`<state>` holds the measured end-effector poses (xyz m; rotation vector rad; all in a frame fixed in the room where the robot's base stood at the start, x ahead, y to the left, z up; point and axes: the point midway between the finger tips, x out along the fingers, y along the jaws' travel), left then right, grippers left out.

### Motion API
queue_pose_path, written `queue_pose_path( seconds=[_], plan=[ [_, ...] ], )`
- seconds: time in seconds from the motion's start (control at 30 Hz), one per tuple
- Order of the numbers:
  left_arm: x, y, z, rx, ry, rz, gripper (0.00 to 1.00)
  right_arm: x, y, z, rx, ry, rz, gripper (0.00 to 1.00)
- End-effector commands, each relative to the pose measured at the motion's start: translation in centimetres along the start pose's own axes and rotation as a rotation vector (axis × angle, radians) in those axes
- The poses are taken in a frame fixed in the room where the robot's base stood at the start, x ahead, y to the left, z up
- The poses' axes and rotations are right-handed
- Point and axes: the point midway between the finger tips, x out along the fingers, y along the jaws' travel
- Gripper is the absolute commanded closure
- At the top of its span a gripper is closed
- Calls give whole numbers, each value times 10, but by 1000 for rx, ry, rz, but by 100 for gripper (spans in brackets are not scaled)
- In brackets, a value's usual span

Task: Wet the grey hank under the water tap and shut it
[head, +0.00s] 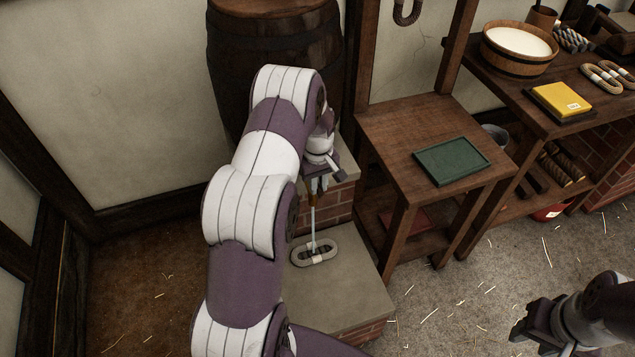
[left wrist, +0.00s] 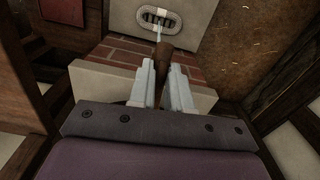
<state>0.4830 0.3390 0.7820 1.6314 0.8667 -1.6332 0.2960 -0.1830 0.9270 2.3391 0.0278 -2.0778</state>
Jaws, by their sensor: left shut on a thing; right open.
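The grey hank (head: 314,252), an oval loop with a pale band round its middle, lies flat on a stone slab (head: 345,285). It also shows in the left wrist view (left wrist: 151,20). A thin pale stream of water (head: 313,222) runs straight down onto the hank from the brown tap (head: 314,188) above it. My left gripper (head: 318,172) is at the tap, and in the left wrist view its fingers are shut on the brown tap part (left wrist: 162,66). My arm hides some of the tap. My right gripper (head: 531,337) is open and empty at the lower right, away from the tap.
A dark barrel (head: 265,60) stands behind my left arm, above brickwork (head: 318,210). To the right, a wooden stand (head: 400,120) bears a green tray (head: 451,160). A bench farther right holds a tub (head: 518,48), a yellow block (head: 561,99) and other hanks (head: 603,78).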

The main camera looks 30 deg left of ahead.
Motion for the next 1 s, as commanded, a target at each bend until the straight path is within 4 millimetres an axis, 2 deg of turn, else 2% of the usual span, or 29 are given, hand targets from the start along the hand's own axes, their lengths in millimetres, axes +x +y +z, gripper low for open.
queue_pose_path(
  seconds=[0.03, 0.07, 0.1, 0.13, 0.37, 0.47, 0.57, 0.8, 1.0],
  plan=[
    [-1, 1, -1, 1, 4, 3, 100, 0, 0, 0, 0, 0, 0, 57],
    [-1, 1, -1, 1, 4, 3, 72, 0, 0, 0, 0, 0, 0, 57],
    [-1, 1, -1, 1, 4, 3, 59, 0, 0, 0, 0, 0, 0, 57],
    [-1, 1, -1, 1, 4, 2, 56, 0, 0, 0, 0, 0, 0, 57],
    [-1, 0, -1, 1, 2, 1, 56, 0, 0, 0, 0, 0, 0, 57],
    [-7, 0, -1, 1, 3, 2, 56, 0, 0, 0, 0, 0, 0, 57],
    [-26, 1, -1, 1, 5, 3, 56, 0, 0, 0, 0, 0, 0, 57],
    [-91, 1, -1, 1, 6, 4, 56, -1, 0, 0, 0, 0, 0, 57],
    [-123, 0, -1, 1, 4, 2, 56, -1, 0, 0, 0, 0, 0, 57]
  ],
)
